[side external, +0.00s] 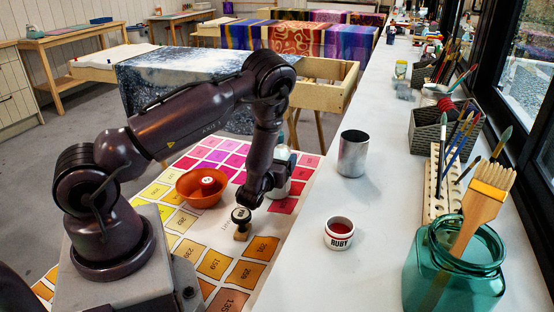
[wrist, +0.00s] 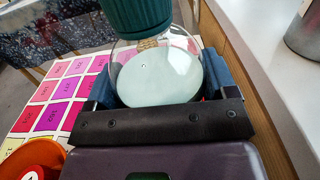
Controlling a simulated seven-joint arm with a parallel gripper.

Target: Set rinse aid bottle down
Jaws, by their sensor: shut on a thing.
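The rinse aid bottle (wrist: 160,75) is a clear, rounded bottle with pale contents and a dark teal ribbed top. My gripper (wrist: 158,88) is shut on it, with one blue finger on each side. In the side view the bottle (side external: 284,160) is partly hidden behind my wrist and gripper (side external: 272,183), over the right part of the colour swatch chart. I cannot tell whether its base touches the surface.
An orange bowl (side external: 190,198) with a red item inside and a stamp (side external: 241,226) stand on the swatch chart (side external: 185,222). The white counter (side external: 300,250) at right holds a metal cup (side external: 352,155), a RUBY pot (side external: 339,235) and a teal jar (side external: 450,275) with a brush.

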